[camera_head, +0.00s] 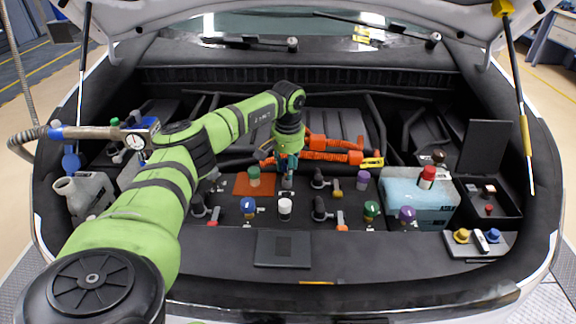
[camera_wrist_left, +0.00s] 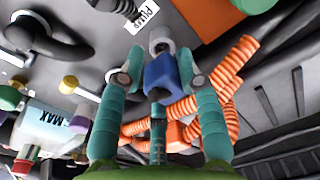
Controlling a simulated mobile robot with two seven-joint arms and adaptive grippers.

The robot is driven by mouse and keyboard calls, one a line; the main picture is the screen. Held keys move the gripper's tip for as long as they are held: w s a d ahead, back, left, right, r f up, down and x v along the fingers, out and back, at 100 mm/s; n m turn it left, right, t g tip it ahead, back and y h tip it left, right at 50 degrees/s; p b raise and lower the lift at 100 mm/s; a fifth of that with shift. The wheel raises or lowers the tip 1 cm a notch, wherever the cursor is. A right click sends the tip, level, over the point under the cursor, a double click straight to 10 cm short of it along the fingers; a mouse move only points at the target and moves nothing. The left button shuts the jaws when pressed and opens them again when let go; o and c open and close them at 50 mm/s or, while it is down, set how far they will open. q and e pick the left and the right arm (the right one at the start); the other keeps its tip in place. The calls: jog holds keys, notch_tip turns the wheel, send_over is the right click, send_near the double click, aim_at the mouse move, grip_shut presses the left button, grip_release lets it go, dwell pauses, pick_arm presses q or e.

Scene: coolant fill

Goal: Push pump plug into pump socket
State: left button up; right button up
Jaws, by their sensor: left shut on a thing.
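In the head view my left gripper (camera_head: 289,168) points down over the middle of the engine bay. In the left wrist view its two teal fingers (camera_wrist_left: 158,79) are shut on a blue plug (camera_wrist_left: 161,76), taken to be the pump plug. A grey round piece (camera_wrist_left: 160,41) shows at the plug's far end; I cannot tell whether it is the plug's nose or part of a socket. A white PUMP label (camera_wrist_left: 142,15) lies just beyond it. I cannot clearly make out the pump socket. My right gripper is not in view.
Orange corrugated hoses (camera_head: 330,148) lie behind the gripper. Several coloured caps, including a white one (camera_head: 285,207) and a blue one (camera_head: 248,206), stand nearby. An orange mat (camera_head: 240,187) is left of the gripper. A light blue tank (camera_head: 405,197) stands to the right.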

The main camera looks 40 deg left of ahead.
pick_arm(q)
jog(key=shift+f, duration=0.15)
jog(key=shift+f+b, duration=0.35)
jog(key=shift+f+b, duration=0.65)
jog(key=shift+f, duration=0.25)
jog(key=o, duration=1)
jog(key=r, duration=1.2)
jog(key=shift+s+d, duration=0.25)
